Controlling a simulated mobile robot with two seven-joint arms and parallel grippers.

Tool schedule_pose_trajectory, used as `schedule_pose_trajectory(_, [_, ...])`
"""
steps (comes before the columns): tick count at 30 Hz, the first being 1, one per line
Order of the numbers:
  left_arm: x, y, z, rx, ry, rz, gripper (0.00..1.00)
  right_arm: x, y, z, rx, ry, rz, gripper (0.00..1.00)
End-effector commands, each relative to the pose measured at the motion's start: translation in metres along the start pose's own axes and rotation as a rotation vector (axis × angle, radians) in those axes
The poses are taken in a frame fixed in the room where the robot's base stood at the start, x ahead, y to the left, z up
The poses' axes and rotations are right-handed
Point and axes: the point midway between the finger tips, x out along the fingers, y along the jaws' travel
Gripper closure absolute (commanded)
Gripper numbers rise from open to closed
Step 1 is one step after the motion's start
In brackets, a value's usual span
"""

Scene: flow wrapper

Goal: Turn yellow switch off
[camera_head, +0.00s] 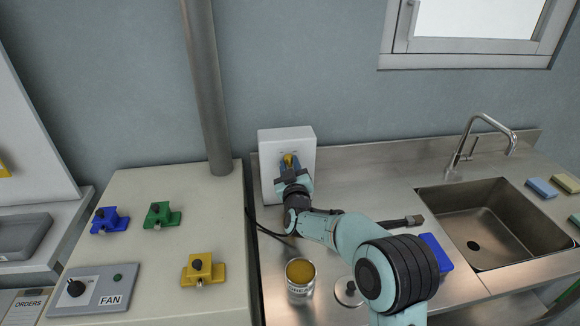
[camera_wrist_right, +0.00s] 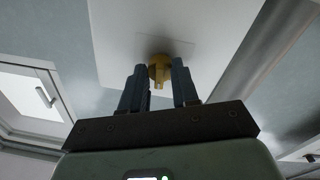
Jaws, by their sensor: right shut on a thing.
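The yellow switch (camera_head: 288,159) is a small rotary knob on the front of a white box (camera_head: 270,146) fixed to the wall behind the counter. My right gripper (camera_head: 291,166) reaches up to it and is shut on it. In the right wrist view the yellow switch (camera_wrist_right: 159,67) shows between the two dark fingers of my right gripper (camera_wrist_right: 158,82), with its narrow handle pointing down toward the palm. The fingers partly cover the switch in the head view. My left gripper is not in view.
A sink (camera_head: 483,225) with a tap (camera_head: 480,140) is at right. A vertical pipe (camera_head: 207,90) stands left of the box.

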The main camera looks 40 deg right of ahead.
Motion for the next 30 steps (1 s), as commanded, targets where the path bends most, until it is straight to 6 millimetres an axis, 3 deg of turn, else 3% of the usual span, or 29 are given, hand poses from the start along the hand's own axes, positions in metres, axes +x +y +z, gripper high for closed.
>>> schedule_pose_trajectory(15, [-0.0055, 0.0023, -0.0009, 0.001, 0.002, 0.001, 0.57, -0.0001, 0.0012, 0.001, -0.461, 0.023, -0.015, 1.0])
schedule_pose_trajectory(30, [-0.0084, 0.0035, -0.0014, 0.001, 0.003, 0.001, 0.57, -0.0001, 0.0016, 0.0017, -0.678, 0.035, -0.023, 1.0])
